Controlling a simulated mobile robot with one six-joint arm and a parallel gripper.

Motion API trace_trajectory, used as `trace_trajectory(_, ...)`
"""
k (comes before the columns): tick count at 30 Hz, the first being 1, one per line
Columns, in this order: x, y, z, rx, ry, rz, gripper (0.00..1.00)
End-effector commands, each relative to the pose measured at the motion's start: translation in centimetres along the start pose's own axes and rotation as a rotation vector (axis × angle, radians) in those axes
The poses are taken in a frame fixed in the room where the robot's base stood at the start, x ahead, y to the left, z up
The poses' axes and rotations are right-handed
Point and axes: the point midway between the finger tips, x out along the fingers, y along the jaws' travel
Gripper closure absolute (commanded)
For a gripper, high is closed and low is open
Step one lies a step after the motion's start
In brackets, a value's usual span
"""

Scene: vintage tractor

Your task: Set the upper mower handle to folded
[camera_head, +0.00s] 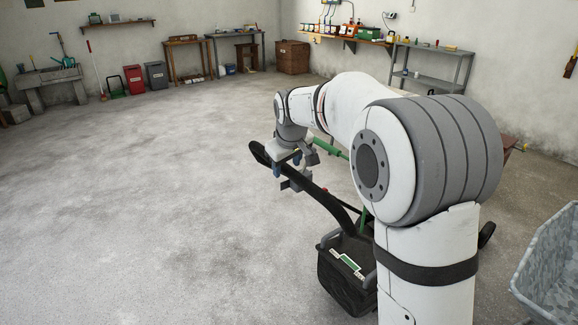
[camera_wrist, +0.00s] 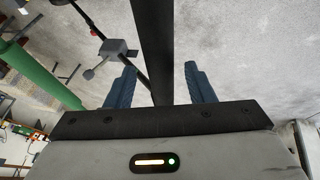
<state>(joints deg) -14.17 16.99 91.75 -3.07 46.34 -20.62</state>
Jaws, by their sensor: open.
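The mower stands in the right half of the head view, with a black grass bag (camera_head: 345,280) below its handle. The black upper mower handle (camera_head: 325,200) slopes up to the left from the bag, in the raised position. My gripper (camera_head: 287,166) is at the handle's upper part and hides some of it. In the wrist view, my gripper's blue fingers (camera_wrist: 158,72) are apart, with a wide black bar of the handle (camera_wrist: 152,35) running between them. I cannot tell whether they touch it. A grey box with a lever (camera_wrist: 115,48) sits on a thinner black bar to the left.
A green tube (camera_head: 330,148) passes just behind my gripper, and shows at left in the wrist view (camera_wrist: 35,70). A grey metal tub (camera_head: 550,270) stands at lower right. Benches and shelves line the walls. The concrete floor (camera_head: 150,220) at left is clear.

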Motion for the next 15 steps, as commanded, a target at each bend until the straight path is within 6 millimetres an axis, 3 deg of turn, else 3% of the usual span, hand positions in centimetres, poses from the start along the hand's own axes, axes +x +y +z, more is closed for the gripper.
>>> trace_trajectory(10, 0.64, 0.05, 0.06, 0.001, -0.001, 0.0, 0.51)
trace_trajectory(15, 0.62, 0.07, 0.07, 0.002, -0.001, 0.0, 0.64)
